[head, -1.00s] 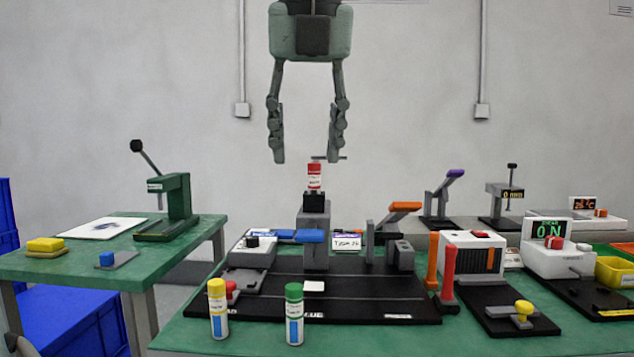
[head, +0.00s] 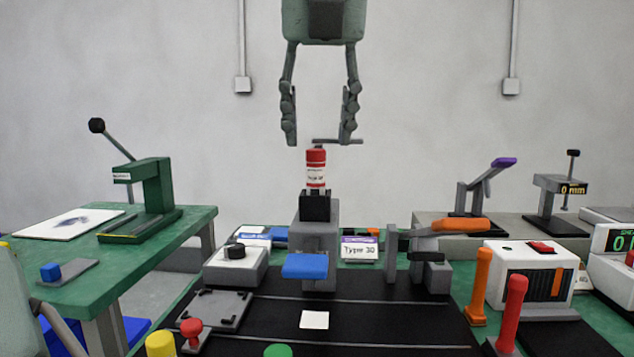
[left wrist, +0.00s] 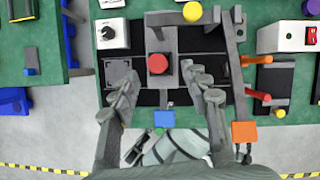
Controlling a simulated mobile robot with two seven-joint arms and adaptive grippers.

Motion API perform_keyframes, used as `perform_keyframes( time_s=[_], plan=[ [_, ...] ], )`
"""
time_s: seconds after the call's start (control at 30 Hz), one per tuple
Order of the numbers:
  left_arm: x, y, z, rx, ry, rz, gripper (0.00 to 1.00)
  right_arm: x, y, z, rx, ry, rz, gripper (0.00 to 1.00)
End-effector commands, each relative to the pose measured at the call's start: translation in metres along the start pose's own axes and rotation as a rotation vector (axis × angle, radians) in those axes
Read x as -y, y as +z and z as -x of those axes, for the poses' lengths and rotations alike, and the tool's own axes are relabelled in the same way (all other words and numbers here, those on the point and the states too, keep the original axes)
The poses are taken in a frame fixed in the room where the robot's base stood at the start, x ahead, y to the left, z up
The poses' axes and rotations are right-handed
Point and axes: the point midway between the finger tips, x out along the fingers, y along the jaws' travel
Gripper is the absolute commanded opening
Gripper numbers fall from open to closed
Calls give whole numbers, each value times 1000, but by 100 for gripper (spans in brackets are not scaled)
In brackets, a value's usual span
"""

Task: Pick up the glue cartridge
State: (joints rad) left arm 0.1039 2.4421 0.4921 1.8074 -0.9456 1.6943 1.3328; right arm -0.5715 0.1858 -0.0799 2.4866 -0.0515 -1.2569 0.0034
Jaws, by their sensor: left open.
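A red-capped cartridge with a white and red label (head: 316,171) stands upright in a black holder on top of a grey post (head: 315,240). In the left wrist view its round red top (left wrist: 157,63) shows between the fingers. My left gripper (head: 318,140) points down with its fingers spread, just above the red cartridge and touching nothing that I can see. It is also open in the left wrist view (left wrist: 161,74). A yellow cap (head: 160,344) and a green cap (head: 278,350) show at the bottom edge; their bodies are cut off.
A thin grey bar (head: 338,141) is close behind the fingertips. Orange (head: 478,285) and red (head: 512,312) posts stand at right. A green press (head: 150,200) is on the left table.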

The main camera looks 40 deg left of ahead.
Motion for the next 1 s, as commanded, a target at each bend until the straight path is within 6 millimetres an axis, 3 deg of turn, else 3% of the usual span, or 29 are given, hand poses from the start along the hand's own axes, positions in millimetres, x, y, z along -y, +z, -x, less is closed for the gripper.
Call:
perform_keyframes(
  time_s=[0.4,0.7,1.0],
  plan=[
    [-2,-1,-57,-4,0,0,46,12,-24,-2,-110,-25,1,40],
    [-2,-1,-64,-1,0,1,46,13,-28,-1,-126,-28,1,40],
    [-2,-1,-63,-1,0,1,11,13,-28,-2,-125,-28,1,40]
  ],
)
